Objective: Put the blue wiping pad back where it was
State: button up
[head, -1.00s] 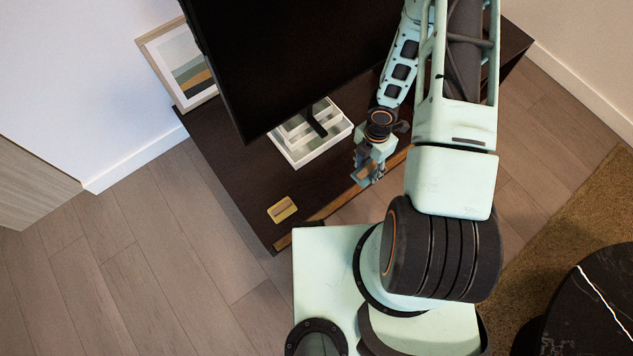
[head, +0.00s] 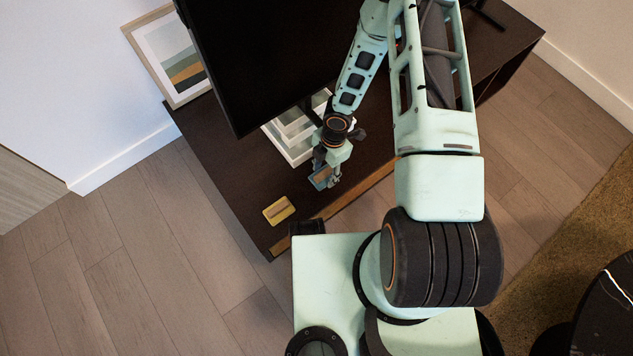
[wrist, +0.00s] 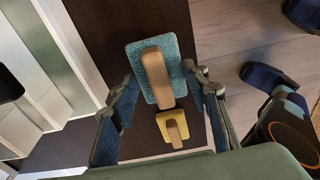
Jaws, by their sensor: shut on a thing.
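The blue wiping pad (wrist: 135,58) has a teal-blue face and a wooden grip bar. It is between the fingers of my gripper (wrist: 161,78) in the wrist view. In the head view my gripper (head: 328,178) is shut on the pad (head: 320,180), over the dark cabinet top near its front edge, right of and beyond a yellow pad. Whether the blue pad touches the cabinet top is hard to tell.
The yellow pad (head: 278,210) with a wooden grip lies near the cabinet's (head: 225,165) near end. A white divided tray (head: 292,150) stands under the large black screen (head: 270,60). Bare cabinet top lies between tray and yellow pad. A framed picture (head: 172,58) leans behind.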

aim_at(317, 175)
jog(key=a+f, duration=0.1)
jog(key=a+f+b, duration=0.1)
jog(key=shift+w+a+f, duration=0.1)
jog(key=shift+w+f, duration=0.1)
jog(key=shift+f, duration=0.2)
notch_tip(317, 175, down, 3)
jog(key=shift+a+f+b, duration=0.15)
jog(key=shift+f+b, duration=0.05)
jog(key=shift+b, duration=0.7)
jog(key=shift+r, duration=0.1)
jog(key=o, duration=1.1)
jog(key=r+p, duration=0.2)
jog(key=r, duration=0.2)
jog(key=r+p, duration=0.2)
jog(key=r, duration=0.2)
jog(key=w+d+r+p, duration=0.1)
jog(key=r, duration=0.3)
jog(key=shift+d+p, duration=0.1)
jog(key=shift+p, duration=0.3)
